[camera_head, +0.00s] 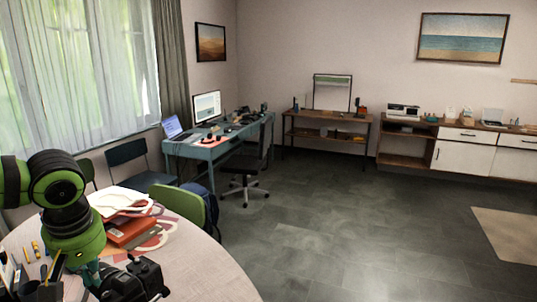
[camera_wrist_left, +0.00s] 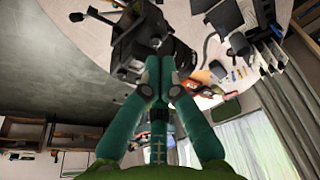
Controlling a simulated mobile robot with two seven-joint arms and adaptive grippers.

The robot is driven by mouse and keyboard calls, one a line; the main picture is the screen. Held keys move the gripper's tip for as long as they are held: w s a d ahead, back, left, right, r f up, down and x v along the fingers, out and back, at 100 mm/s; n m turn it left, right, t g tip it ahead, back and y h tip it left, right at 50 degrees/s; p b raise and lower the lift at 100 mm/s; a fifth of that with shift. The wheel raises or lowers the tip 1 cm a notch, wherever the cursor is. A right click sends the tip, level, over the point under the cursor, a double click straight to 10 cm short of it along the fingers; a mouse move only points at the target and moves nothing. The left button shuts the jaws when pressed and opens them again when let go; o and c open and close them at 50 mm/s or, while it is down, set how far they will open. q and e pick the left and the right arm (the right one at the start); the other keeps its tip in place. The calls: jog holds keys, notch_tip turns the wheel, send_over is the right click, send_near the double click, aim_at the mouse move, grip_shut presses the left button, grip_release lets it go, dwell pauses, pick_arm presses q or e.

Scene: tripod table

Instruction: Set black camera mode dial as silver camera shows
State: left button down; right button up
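A black camera (camera_head: 150,277) is on the round table at the bottom of the head view. It also shows at the top of the left wrist view (camera_wrist_left: 140,40), upside down. My left gripper (camera_head: 92,280) is beside and over its left part in the head view. In the left wrist view its two teal fingers (camera_wrist_left: 160,68) come together at the tips, right against the black camera. The fingertips hide the part they meet, so I cannot tell if the mode dial is between them. I cannot make out the silver camera. My right gripper is not in view.
The round table (camera_head: 205,270) also bears red books (camera_head: 130,231), papers, pens and dark items at the left. A green chair (camera_head: 180,203) stands at its far edge. A blue desk (camera_head: 195,150) with a monitor is farther back. The floor to the right is clear.

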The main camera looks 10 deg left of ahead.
pick_arm(q)
notch_tip(320, 180, down, 7)
jog(key=b, duration=0.5)
jog(key=shift+r, duration=0.1)
jog(key=shift+w+a+r, duration=0.15)
jog(key=shift+w, duration=0.25)
dwell(0.5)
jog(key=shift+w+d+b, duration=0.1)
jog(key=shift+d+b, duration=0.1)
jog(key=shift+b, duration=0.35)
jog(key=shift+w+d, duration=0.1)
jog(key=shift+s+d, duration=0.15)
jog(key=shift+s, duration=0.05)
notch_tip(320, 180, up, 6)
jog(key=p, duration=0.4)
send_over(106, 297)
jog(key=s+d, duration=0.1)
jog(key=d, duration=0.1)
jog(key=shift+s+a, duration=0.2)
jog(key=shift+a, duration=0.05)
